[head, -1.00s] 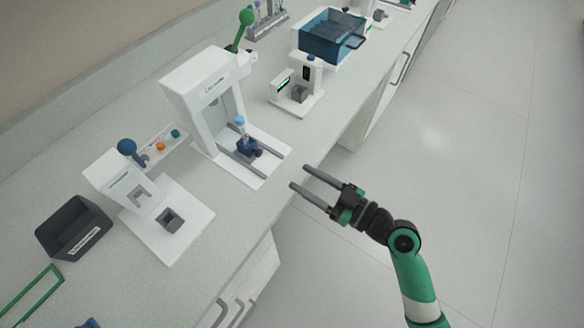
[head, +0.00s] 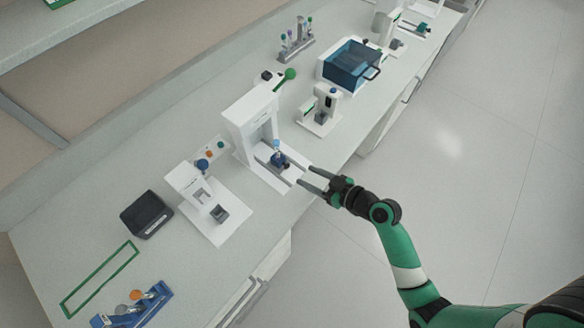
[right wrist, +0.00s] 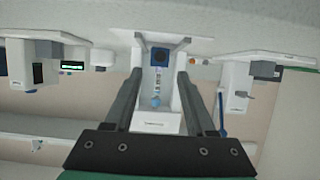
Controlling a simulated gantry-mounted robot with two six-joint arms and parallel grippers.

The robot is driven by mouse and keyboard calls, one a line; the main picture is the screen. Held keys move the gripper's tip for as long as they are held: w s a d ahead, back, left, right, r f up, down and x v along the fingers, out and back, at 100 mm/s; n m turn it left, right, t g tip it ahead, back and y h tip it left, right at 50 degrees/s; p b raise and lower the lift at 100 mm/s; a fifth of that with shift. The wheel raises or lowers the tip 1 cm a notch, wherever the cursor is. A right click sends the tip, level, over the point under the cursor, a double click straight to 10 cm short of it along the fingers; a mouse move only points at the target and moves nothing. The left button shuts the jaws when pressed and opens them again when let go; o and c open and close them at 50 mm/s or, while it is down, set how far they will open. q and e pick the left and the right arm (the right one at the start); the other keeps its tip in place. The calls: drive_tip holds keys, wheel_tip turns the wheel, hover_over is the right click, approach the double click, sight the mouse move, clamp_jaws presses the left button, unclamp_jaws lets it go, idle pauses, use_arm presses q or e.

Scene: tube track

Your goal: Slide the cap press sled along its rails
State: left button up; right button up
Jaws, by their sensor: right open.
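The cap press (head: 249,120) is a white frame on the bench with two grey rails on its base (head: 265,181). The dark blue sled (head: 280,160) sits on the rails at the front of the frame and holds an upright tube with a light blue cap (head: 277,143). My right gripper (head: 305,176) is open and empty at the front edge of the press base, apart from the sled. In the right wrist view the sled (right wrist: 160,57) and tube show between the two spread fingers (right wrist: 153,95). My left gripper is not in view.
A smaller white press (head: 205,195) with a blue knob stands left, near a dark bin (head: 146,214). A white device (head: 320,110) and a blue-lidded box (head: 350,65) stand right. A green frame (head: 100,278) and blue rack (head: 135,308) lie at lower left.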

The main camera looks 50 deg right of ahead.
sight(288, 167)
drive_tip(key=b+x, duration=0.1)
drive_tip(key=x, duration=0.6)
drive_tip(key=shift+w, duration=0.15)
clamp_jaws()
idle(1.1)
